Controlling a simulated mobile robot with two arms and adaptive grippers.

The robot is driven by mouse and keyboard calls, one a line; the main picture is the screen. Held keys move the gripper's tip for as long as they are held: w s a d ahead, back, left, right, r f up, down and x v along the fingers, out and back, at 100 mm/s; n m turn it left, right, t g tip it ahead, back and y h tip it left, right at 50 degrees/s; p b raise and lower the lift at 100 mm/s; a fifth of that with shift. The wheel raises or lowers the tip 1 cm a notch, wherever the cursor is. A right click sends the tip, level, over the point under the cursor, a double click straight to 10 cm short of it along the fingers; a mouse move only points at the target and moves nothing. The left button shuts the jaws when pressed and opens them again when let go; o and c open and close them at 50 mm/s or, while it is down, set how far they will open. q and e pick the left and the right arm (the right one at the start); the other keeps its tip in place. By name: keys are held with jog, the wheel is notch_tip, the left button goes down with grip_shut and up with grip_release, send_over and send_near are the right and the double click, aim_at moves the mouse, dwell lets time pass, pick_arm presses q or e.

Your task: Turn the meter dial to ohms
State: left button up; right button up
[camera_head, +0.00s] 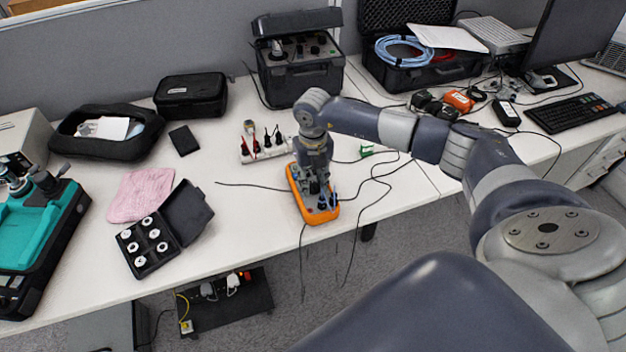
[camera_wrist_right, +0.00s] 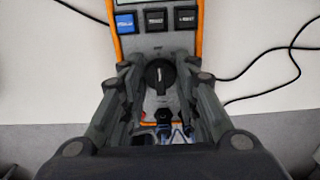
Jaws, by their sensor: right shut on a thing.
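The orange-edged multimeter (camera_head: 323,216) lies on the table near its front edge, below my right gripper. In the right wrist view the meter (camera_wrist_right: 158,43) shows a blue button and two dark buttons above its round black dial (camera_wrist_right: 160,74). The dial carries a pale pointer mark; its printed scale is too small to read. My right gripper (camera_wrist_right: 159,78) comes down over the meter with its fingers on both sides of the dial, shut on it. In the head view the right gripper (camera_head: 317,184) hides most of the meter's face. My left gripper is not in view.
Dark cables run over the table beside the meter and hang off the front edge. A white socket strip (camera_head: 268,152) with plugs lies behind it. A black case of round weights (camera_head: 147,243) and a pink cloth (camera_head: 141,195) lie at left. A black equipment case (camera_head: 300,75) stands behind.

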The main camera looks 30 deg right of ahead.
aim_at(313, 183)
jog(key=o, duration=1.1)
jog(key=shift+c, duration=0.2)
notch_tip(313, 183, up, 12)
